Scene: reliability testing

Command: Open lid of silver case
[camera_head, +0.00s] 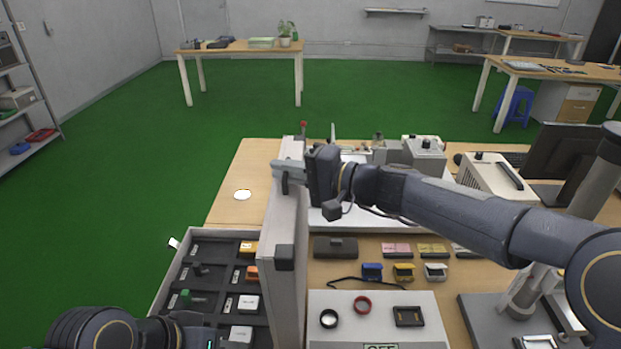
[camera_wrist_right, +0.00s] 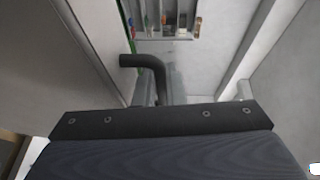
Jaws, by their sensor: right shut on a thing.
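The silver case's grey lid (camera_head: 285,235) stands roughly upright, its edge towards me in the head view. The open case (camera_head: 168,283) lies to its left, showing dark compartments with small parts. My right gripper (camera_head: 287,172) is at the lid's upper part, shut on the black handle (camera_head: 285,186). The bent black handle (camera_wrist_right: 155,68) also shows in the wrist view, running down between the fingers of my right gripper (camera_wrist_right: 163,95). The exact contact is partly hidden. My left arm shows only at the bottom left; its gripper is not in view.
Right of the lid, the wooden table (camera_head: 380,277) holds colored clips, a white board (camera_head: 440,325) with rings, and a dark box (camera_head: 336,247). Instruments (camera_head: 424,155) and a monitor (camera_head: 565,155) stand farther back. A white disc (camera_head: 242,195) lies on clear table left of the lid.

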